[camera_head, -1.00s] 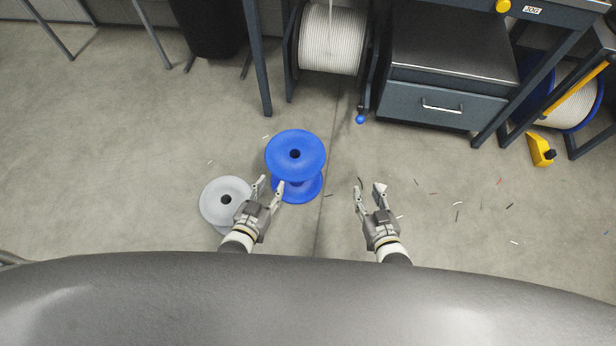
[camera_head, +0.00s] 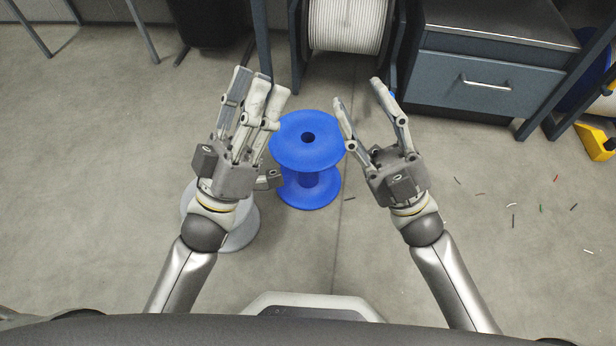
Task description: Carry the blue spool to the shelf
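The blue spool (camera_head: 306,150) stands upright on the concrete floor in the middle of the head view, its round top flange and centre hole facing up. My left gripper (camera_head: 260,82) is raised above the floor at the spool's left, fingers apart and nothing seen between them. My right gripper (camera_head: 357,93) is open and empty at the spool's right; its left finger overlaps the spool's right edge in the picture. I cannot tell whether either gripper touches the spool. No shelf can be made out for certain.
A grey spool (camera_head: 242,232) stands on the floor, partly hidden behind my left gripper. A large reel of white cable (camera_head: 348,25) in a dark frame and a blue-grey drawer cabinet (camera_head: 485,85) stand beyond. Wire scraps lie at right.

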